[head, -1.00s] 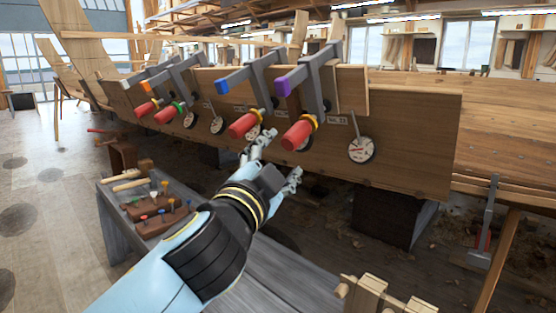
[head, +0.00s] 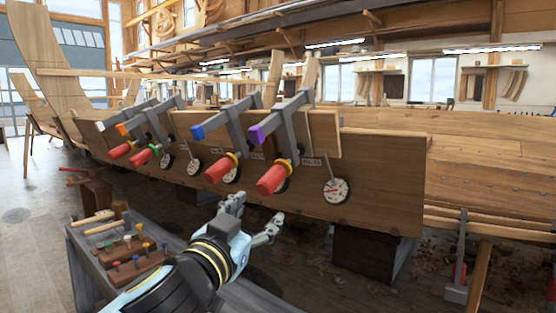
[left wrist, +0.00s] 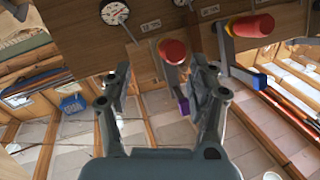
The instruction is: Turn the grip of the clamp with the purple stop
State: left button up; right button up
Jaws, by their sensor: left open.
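The clamp with the purple stop (head: 262,133) is the rightmost of the row on the hull plank in the head view. Its red grip (head: 272,180) slants down toward me behind a yellow collar. My left gripper (head: 257,208) is open and empty, just below this grip, fingers pointing up toward the plank. In the left wrist view, the red grip (left wrist: 173,50) shows between the two fingertips (left wrist: 162,70) and beyond them, apparently not touching. The purple stop (left wrist: 183,106) shows below it there, partly hidden by a finger. My right gripper is not in view.
The blue-stop clamp (head: 198,132) is close on the left, its red grip (head: 220,168) near my gripper. Orange-stop and white-ended clamps stand farther left. A dial (head: 336,191) is at right. A bench (head: 88,262) with tools is at lower left.

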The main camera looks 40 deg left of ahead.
aim_at(272, 179)
pick_arm(q)
jog(key=a+r+h+p, duration=0.3)
jog(key=r+p, duration=0.1)
jog(key=w, duration=0.3)
jog(key=w+p, duration=0.1)
jog(key=w, duration=0.3)
jog(key=w+a+p, duration=0.1)
jog(key=w, duration=0.2)
jog(key=shift+w+f, duration=0.25)
jog(key=shift+f, duration=0.15)
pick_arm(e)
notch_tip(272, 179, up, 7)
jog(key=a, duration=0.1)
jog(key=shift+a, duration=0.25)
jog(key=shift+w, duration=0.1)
pick_arm(q)
jog(key=c, duration=1.1)
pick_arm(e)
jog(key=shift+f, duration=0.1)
